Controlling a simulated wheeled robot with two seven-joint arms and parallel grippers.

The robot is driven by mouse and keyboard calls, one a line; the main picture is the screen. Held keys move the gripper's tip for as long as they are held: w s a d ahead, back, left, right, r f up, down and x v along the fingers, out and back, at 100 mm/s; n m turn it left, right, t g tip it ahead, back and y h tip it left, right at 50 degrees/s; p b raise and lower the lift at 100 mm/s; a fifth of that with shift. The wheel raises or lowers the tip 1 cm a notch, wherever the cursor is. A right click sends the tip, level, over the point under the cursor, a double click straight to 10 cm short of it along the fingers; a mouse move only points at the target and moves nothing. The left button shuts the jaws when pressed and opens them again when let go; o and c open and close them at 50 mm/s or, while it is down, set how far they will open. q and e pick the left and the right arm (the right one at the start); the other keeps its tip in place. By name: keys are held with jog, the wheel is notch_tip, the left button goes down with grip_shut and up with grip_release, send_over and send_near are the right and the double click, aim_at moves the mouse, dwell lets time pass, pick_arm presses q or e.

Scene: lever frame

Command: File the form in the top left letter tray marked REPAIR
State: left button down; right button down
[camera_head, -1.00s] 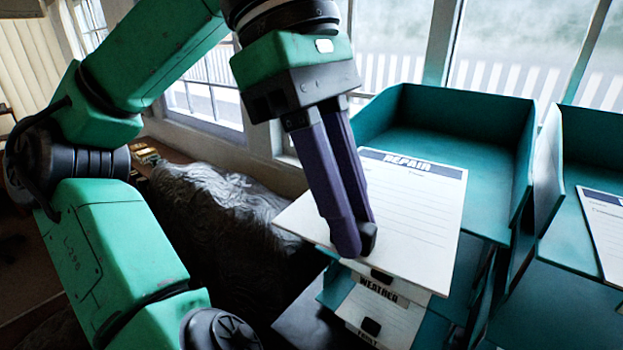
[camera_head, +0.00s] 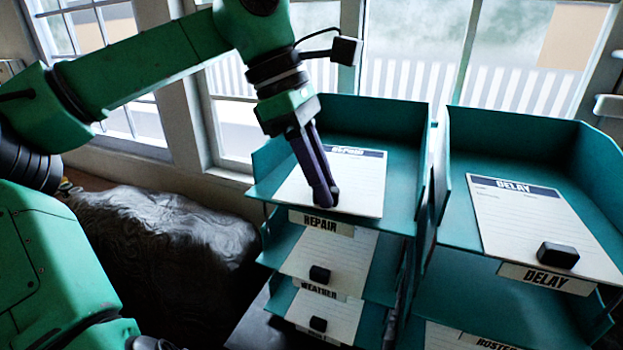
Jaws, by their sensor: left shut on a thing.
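The REPAIR form (camera_head: 357,182), a white sheet with a dark header band, lies in or just above the top left letter tray (camera_head: 405,232); I cannot tell whether it touches the tray floor. The tray is teal, with a REPAIR label (camera_head: 320,223) on its front edge. My left gripper (camera_head: 325,196) points down over the form's near part, shut on the form, and its fingers cover part of the sheet and header. My right gripper is not in view.
Below are teal trays with a WEATHER label (camera_head: 318,289) and white forms with black blocks. A right stack holds a DELAY form (camera_head: 530,215) under a black block (camera_head: 558,255) in its top tray. A crumpled grey heap (camera_head: 165,240) lies at left; windows stand behind.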

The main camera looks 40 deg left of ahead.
pick_arm(q)
jog(key=shift+w+a+f, duration=0.2)
jog(key=shift+w+f, duration=0.1)
jog(key=shift+w, duration=0.2)
jog(key=shift+s, duration=0.15)
jog(key=shift+f+b, duration=0.4)
jog(key=shift+f, duration=0.2)
jog(key=c, duration=0.7)
grip_release()
jog(key=shift+r, duration=0.1)
jog(key=v, duration=1.4)
jog(key=shift+r+p, duration=0.2)
jog(key=shift+p, duration=0.2)
